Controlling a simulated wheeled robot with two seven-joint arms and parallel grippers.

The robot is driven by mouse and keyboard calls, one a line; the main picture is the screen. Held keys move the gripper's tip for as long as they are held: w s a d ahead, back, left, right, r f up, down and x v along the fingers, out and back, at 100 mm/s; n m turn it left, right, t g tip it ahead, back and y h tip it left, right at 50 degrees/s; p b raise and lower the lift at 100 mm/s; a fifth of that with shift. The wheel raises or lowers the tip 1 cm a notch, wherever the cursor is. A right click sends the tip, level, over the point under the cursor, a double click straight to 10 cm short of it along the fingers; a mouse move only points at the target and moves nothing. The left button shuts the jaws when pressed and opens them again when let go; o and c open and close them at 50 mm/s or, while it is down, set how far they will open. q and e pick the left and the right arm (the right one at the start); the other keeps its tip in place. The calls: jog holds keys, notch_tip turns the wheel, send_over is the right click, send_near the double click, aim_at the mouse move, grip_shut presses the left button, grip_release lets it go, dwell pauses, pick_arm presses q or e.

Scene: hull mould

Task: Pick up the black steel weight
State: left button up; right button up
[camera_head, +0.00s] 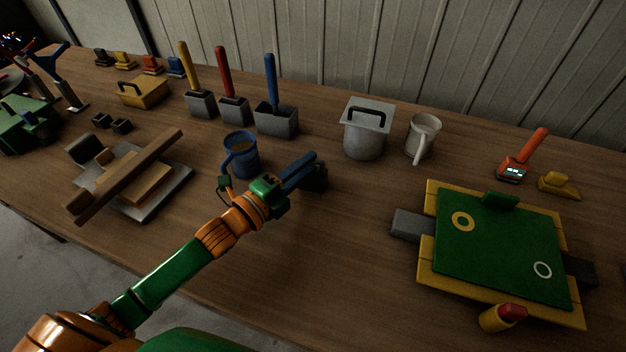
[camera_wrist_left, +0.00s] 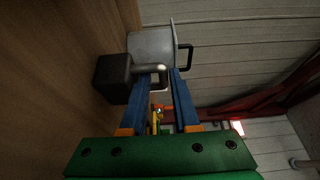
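The black steel weight (camera_head: 318,181) is a dark block on the table, partly hidden behind my left gripper's fingers in the head view. In the left wrist view the black block (camera_wrist_left: 111,78) lies left of the fingertips, and its pale grey handle (camera_wrist_left: 150,68) crosses the left fingertip and reaches into the gap. My left gripper (camera_head: 311,168) has blue fingers, which also show in the left wrist view (camera_wrist_left: 165,74). They are apart, with a narrow gap at the tips. I cannot tell whether they touch the handle. My right gripper is not in view.
A blue mug (camera_head: 242,158) stands just left of my left gripper. A grey lidded pot (camera_head: 365,138) and a white mug (camera_head: 423,138) stand behind it. A green board in a yellow frame (camera_head: 428,276) lies at right. Bare wood lies between gripper and frame.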

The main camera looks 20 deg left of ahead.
pick_arm(q)
jog(key=b+x, duration=0.2)
jog(key=x, duration=0.3)
jog(key=shift+d, duration=0.1)
jog(key=shift+w+r, duration=0.1)
jog(key=shift+w, duration=0.05)
jog(key=shift+r, duration=0.1)
jog(key=shift+c, duration=0.4)
grip_shut()
dwell(0.6)
